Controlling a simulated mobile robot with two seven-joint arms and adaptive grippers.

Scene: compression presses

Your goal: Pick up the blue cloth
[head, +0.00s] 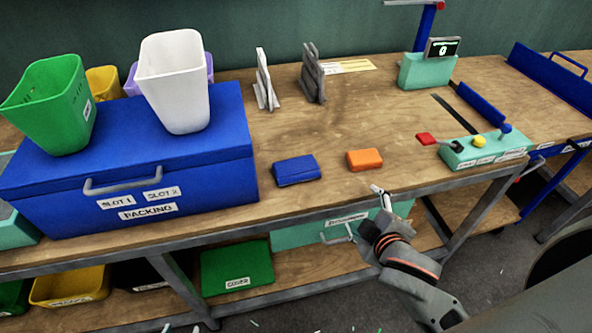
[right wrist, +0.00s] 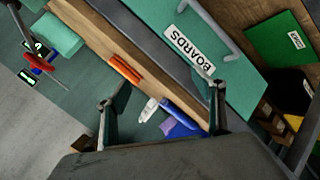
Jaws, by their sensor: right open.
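The blue cloth (head: 296,170) lies folded flat on the wooden workbench, right of the big blue box, in the head view. An orange cloth (head: 364,160) lies to its right. My right gripper (head: 350,213) is open and empty at the bench's front edge, nearer to me and to the right of the blue cloth. In the right wrist view its two fingers are spread wide (right wrist: 161,94). The orange cloth (right wrist: 126,68) shows beyond them. A blue patch (right wrist: 185,112) shows between the fingers, but I cannot tell whether it is the cloth. My left gripper is not in view.
A teal drawer with a handle (head: 300,235) hangs under the bench edge. A teal lever unit (head: 485,150) stands at right. The bench behind the cloths is mostly clear.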

